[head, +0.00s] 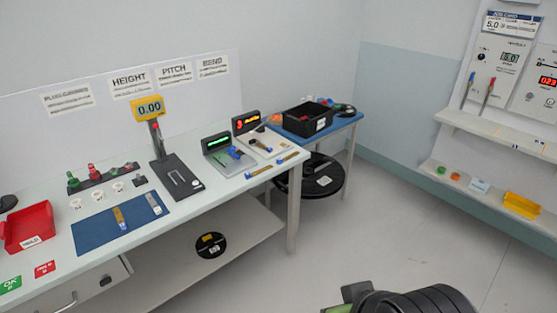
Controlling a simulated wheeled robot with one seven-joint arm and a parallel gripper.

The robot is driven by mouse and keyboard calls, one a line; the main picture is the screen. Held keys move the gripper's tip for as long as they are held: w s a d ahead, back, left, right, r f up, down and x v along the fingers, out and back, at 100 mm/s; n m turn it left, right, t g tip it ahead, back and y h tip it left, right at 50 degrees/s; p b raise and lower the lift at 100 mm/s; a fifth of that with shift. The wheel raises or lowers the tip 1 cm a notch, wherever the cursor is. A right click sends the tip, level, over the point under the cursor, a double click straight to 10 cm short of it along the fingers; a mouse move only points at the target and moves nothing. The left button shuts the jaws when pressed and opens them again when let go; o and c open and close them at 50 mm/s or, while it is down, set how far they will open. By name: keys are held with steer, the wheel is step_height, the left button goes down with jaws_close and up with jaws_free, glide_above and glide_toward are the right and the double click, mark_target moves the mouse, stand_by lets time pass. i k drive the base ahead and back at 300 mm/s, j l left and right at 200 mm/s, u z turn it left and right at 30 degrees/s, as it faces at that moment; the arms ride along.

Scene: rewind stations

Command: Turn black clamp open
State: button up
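I cannot pick out a black clamp with certainty. The height gauge (176,180) on the white bench has a black base and upright post under a yellow display reading 0.00. A dark ribbed shape with a green part at the bottom edge looks like my arm. My gripper's fingertips are not in view.
A blue table (340,122) at the bench's far end holds a black bin (308,114). Black reels lie on the lower shelf (210,245) and under the blue table (318,178). Wall shelves (500,133) stand at right. The floor between is clear.

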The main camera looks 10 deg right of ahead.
mark_target(252, 142)
steer(key=i+l+u, duration=0.2)
steer(key=i+u, duration=0.3)
steer(key=i+l+u, duration=0.5)
steer(key=i, duration=0.15)
steer(key=i+l+u, duration=0.5)
steer(key=l, duration=0.15)
steer(key=i+l+u, duration=0.3)
steer(key=l+u, duration=0.15)
steer(key=l, duration=0.35)
